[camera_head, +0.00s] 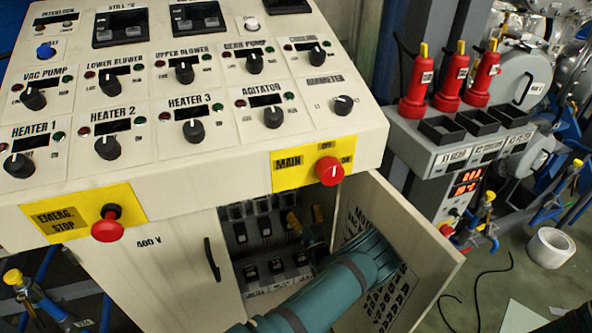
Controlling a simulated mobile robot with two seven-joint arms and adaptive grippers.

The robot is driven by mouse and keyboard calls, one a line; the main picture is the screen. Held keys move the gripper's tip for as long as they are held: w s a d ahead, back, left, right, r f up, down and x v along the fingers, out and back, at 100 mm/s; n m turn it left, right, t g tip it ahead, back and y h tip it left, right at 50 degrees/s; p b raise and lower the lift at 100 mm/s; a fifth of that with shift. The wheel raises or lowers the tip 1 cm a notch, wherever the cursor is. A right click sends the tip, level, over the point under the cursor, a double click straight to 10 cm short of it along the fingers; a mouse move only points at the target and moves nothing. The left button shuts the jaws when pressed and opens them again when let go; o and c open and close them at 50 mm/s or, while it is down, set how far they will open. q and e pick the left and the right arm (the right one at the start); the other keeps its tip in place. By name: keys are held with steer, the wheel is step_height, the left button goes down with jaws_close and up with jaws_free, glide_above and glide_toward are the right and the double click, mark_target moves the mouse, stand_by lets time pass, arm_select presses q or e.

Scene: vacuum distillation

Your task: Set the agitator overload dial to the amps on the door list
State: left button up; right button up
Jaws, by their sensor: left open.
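The control cabinet's lower right door (432,268) stands open. Its inner face carries a printed list (392,303), partly covered by my left arm and too small to read. Inside are an upper row of dark devices (265,226) and a lower row of dark units with pale dials (276,267). I cannot tell which is the agitator overload dial. My left gripper (305,218) is open, its yellow fingertips in the opening near the upper row's right end. I see nothing between them. The agitator knob (273,116) is on the sloped panel above. My right gripper is not in view.
A red emergency stop (108,226) and red main switch (329,170) project from the cabinet front. The closed left door has a black handle (212,259).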

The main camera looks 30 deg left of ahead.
arm_select(q)
steer(key=shift+y, duration=0.3)
steer(key=b+x, duration=0.1)
steer(key=x, duration=1.3)
steer(key=shift+d, duration=0.1)
steer(key=shift+r, duration=0.1)
jaws_close()
